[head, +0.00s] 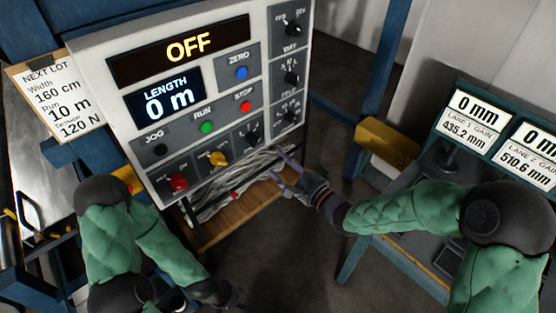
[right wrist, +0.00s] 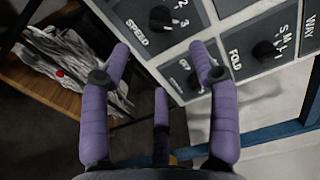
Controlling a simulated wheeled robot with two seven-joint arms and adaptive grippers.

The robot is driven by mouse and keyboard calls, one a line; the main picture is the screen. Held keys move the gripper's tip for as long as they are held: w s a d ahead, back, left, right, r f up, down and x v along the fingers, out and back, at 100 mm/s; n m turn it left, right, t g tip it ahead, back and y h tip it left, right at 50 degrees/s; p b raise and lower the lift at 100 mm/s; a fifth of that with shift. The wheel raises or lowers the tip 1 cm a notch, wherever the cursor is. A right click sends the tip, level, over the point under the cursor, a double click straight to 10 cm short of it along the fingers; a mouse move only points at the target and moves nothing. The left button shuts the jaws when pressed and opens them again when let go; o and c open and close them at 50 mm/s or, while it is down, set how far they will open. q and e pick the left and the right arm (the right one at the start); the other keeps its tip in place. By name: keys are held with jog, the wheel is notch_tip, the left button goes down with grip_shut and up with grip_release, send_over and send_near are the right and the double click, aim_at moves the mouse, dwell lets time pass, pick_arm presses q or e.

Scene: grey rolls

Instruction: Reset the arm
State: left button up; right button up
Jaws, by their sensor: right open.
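My right arm in green sleeving reaches in from the right. Its gripper (head: 284,170) is open and empty, just off the lower right corner of the control panel (head: 222,95). In the right wrist view the purple fingers (right wrist: 160,55) stand apart, with the panel's SPEED knob (right wrist: 160,18) and FOLD knob (right wrist: 264,50) beyond them. My left arm is bent at the lower left. Its gripper (head: 228,294) is dark and low near the bottom edge, and I cannot see whether its fingers are apart.
The panel shows OFF and 0 m, with a red knob (head: 179,182) and yellow knob (head: 218,158) low on it. A note (head: 58,98) hangs at its left. A wooden shelf (head: 235,218) with crumpled grey material lies below. Lane displays (head: 478,108) stand at right.

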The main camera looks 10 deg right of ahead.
dwell(0.5)
jog(key=s+d+f+n+g+h+b, duration=0.1)
jog(key=s+d+f+n+g+h, duration=0.15)
jog(key=f, duration=1.05)
jog(key=s+d+f+n+g+h+b, duration=0.1)
jog(key=s+f+g+h+b, duration=0.15)
jog(key=f, duration=1.05)
jog(key=s+f+n+g+h+b, duration=0.1)
jog(key=s+f+n+g, duration=0.4)
jog(key=s+f, duration=1.3)
jog(key=s+a+g, duration=0.1)
jog(key=g, duration=0.3)
jog(key=shift+h+b, duration=0.3)
jog(key=shift+b, duration=0.05)
jog(key=shift+d, duration=0.1)
